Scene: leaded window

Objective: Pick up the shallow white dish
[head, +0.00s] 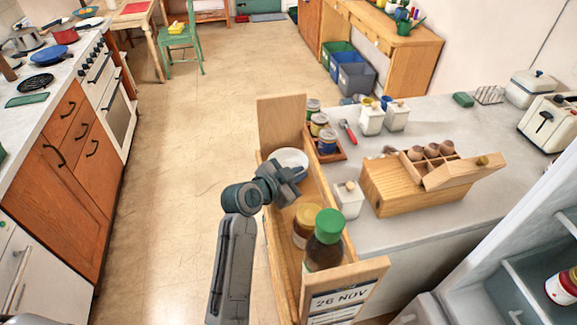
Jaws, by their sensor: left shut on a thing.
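The shallow white dish (291,158) is inside a long wooden box (281,239), toward its far end. My left gripper (293,178) reaches into the box from the left and is shut on the near side of the dish. The gripper covers part of the dish, and its fingertips are hard to make out. My right gripper is not in view.
In the same box, a green-capped bottle (324,245) and a jar (304,222) stand nearer to me. The counter to the right holds a white canister (348,200), a wooden egg box (402,187) and a jar tray (331,151). Open floor lies left.

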